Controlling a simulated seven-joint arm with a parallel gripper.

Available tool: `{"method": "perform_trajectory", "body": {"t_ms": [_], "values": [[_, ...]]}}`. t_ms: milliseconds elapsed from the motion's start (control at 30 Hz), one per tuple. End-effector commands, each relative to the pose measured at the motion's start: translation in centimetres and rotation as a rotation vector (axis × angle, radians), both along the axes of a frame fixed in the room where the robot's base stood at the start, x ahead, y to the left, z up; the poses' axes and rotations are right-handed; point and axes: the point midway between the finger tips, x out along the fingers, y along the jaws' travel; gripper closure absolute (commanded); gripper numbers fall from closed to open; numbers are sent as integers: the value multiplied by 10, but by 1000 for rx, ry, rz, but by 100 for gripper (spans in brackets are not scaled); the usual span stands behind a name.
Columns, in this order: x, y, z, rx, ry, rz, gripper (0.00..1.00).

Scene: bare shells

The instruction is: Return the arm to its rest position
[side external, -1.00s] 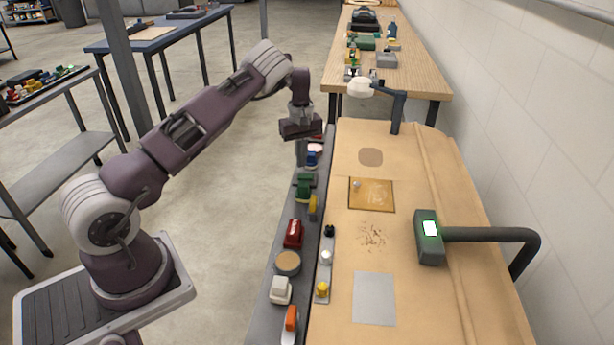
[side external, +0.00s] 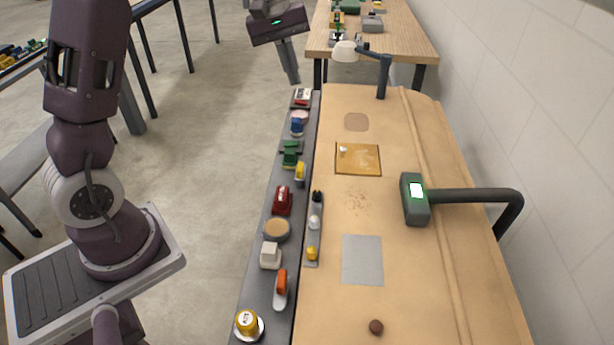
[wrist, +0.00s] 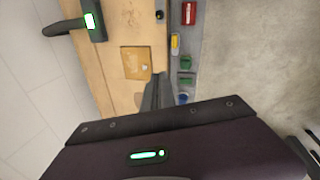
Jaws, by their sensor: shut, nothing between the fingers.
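My gripper (side external: 290,78) is high at the top of the side external view, above the far end of the grey shelf. Its fingers are shut with nothing between them. In the wrist view the shut fingers (wrist: 157,100) point down over the bench and shelf edge. My arm rises steeply from its base at the left, and its upper part runs out of the top of the side external view.
The grey shelf (side external: 255,262) holds several small objects, including a red one (side external: 282,200) and a yellow can (side external: 247,323). The wooden bench (side external: 335,300) carries an amber plate (side external: 358,159), a grey sheet (side external: 362,260), a lamp (side external: 345,50) and a green-grey device (side external: 414,198) on an arm.

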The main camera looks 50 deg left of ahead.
Motion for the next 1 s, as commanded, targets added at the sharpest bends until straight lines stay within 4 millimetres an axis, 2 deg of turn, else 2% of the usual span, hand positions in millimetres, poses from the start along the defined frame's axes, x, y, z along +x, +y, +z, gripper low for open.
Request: {"method": "perform_trajectory", "body": {"t_ms": [33,100,167,200,300,400,500,600,1000], "values": [[-26,-28,29,1,-52,-90,100],[-69,-64,56,28,-110,-237,100],[-110,-91,71,71,-160,-369,100],[-138,-106,76,110,-192,-458,100],[-200,-131,74,230,-261,-654,100],[-244,-141,61,349,-305,-796,100],[-266,-142,50,429,-327,-872,100],[-274,-142,45,459,-333,-900,100],[-274,-142,45,458,-332,-897,100]]}}
